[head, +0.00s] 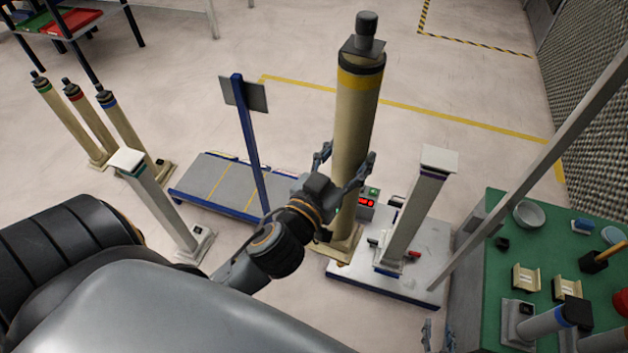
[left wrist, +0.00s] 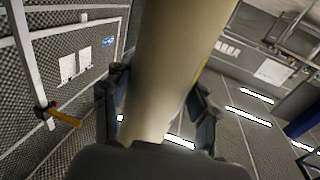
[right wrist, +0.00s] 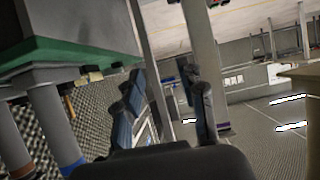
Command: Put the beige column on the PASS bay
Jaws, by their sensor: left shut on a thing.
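The beige column (head: 355,125) has a yellow band, a black collar and a dark knob on top. My left gripper (head: 343,172) is shut around its lower part, and the left wrist view shows its fingers on both sides of the shaft (left wrist: 172,65). The column leans slightly; its square foot overlaps the white platform's left edge, and I cannot tell whether it touches. A low grey bay platform (head: 195,183) with yellow dividing lines stands to the left; its labels are unreadable, so I cannot tell which bay is PASS. My right gripper (right wrist: 168,95) is open and empty.
A pale column (head: 415,215) stands on the white platform (head: 422,262), near a red display (head: 366,201). Another pale column (head: 160,195) and several banded beige columns stand left. A blue signpost (head: 250,145) rises at the bays. A green-topped table (head: 500,225) is right.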

